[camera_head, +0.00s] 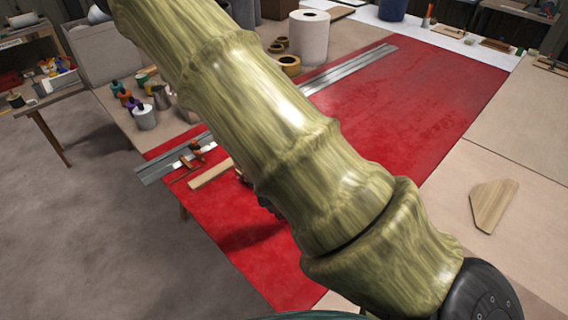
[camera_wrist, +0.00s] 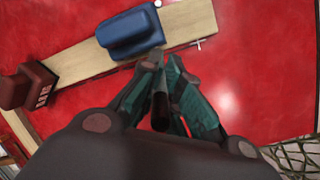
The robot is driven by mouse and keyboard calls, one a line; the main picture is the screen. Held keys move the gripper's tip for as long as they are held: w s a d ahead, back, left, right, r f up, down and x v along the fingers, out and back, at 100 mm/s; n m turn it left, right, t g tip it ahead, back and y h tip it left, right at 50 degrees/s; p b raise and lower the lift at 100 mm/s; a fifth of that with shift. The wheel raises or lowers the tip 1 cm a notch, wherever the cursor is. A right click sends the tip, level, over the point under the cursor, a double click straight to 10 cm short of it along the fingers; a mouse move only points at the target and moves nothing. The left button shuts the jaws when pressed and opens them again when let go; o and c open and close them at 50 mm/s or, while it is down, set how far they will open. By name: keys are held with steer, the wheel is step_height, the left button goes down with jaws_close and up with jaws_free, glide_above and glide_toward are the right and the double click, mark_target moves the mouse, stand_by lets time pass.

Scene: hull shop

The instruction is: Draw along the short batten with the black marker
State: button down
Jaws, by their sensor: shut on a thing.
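The short batten, a pale wooden strip (camera_wrist: 90,63), lies on the red surface in the wrist view. It also shows in the head view (camera_head: 211,174), partly behind my arm. A blue block (camera_wrist: 131,33) and a dark red block (camera_wrist: 27,86) sit on it. My gripper (camera_wrist: 159,68) has teal fingers shut on the black marker (camera_wrist: 161,106), seen nearly end-on. The marker's far end is close to the batten's near edge, by the blue block; whether it touches the surface I cannot tell. My arm hides the gripper in the head view.
A small white cross (camera_wrist: 198,44) lies beside the batten's near edge. In the head view, a long metal straightedge (camera_head: 350,70) crosses the red sheet (camera_head: 420,100). Bottles and cups stand at its left. A wooden offcut (camera_head: 492,206) lies at the right.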

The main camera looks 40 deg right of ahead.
steer(key=shift+r+p, duration=4.85)
steer(key=shift+r, duration=1.3)
